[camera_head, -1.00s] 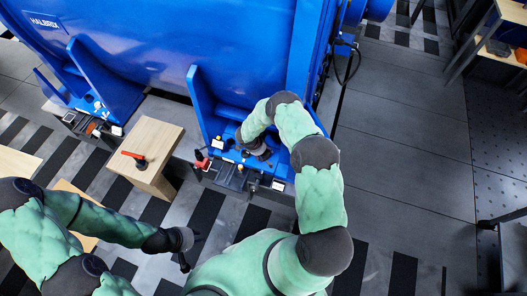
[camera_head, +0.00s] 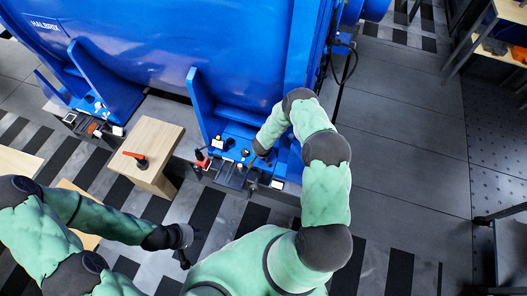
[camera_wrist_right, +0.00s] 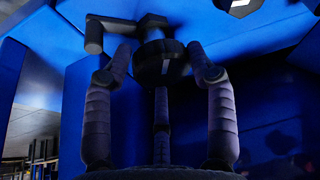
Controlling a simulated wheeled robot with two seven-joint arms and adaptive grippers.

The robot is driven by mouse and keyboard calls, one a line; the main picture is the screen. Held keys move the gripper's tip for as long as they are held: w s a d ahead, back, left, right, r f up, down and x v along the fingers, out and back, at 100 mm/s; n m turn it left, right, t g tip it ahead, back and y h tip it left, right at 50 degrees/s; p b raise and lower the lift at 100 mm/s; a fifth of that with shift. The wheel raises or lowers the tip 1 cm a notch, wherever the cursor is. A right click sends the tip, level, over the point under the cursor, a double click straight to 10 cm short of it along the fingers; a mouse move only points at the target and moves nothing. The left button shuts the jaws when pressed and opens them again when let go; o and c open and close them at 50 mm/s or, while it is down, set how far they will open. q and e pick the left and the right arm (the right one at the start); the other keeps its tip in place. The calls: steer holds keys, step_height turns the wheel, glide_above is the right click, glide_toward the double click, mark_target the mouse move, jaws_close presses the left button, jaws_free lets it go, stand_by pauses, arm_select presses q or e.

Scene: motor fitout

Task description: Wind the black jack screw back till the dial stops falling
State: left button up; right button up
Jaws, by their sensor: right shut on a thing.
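I cannot make out a dial reading.
The large blue motor (camera_head: 190,40) fills the back. A red-handled tool (camera_head: 202,160) stands beside the motor foot. A wooden block (camera_head: 148,150) with an orange-handled tool (camera_head: 134,156) stands left of it. The grey floor to the right (camera_head: 400,150) is clear.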

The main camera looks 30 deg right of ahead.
steer(key=n, duration=0.1)
steer(key=w+d+n+t+y, duration=0.1)
steer(key=n, duration=0.1)
steer(key=shift+r, duration=0.4)
steer(key=shift+w+n, duration=0.1)
steer(key=shift+n, duration=0.3)
steer(key=shift+a, duration=0.15)
steer(key=o, duration=1.1)
steer(key=shift+a+f, duration=0.1)
steer(key=shift+a, duration=0.1)
steer(key=shift+s+f, duration=0.1)
steer(key=shift+s, duration=0.2)
steer(key=v, duration=1.2)
steer(key=shift+d, duration=0.2)
steer(key=shift+w, duration=0.1)
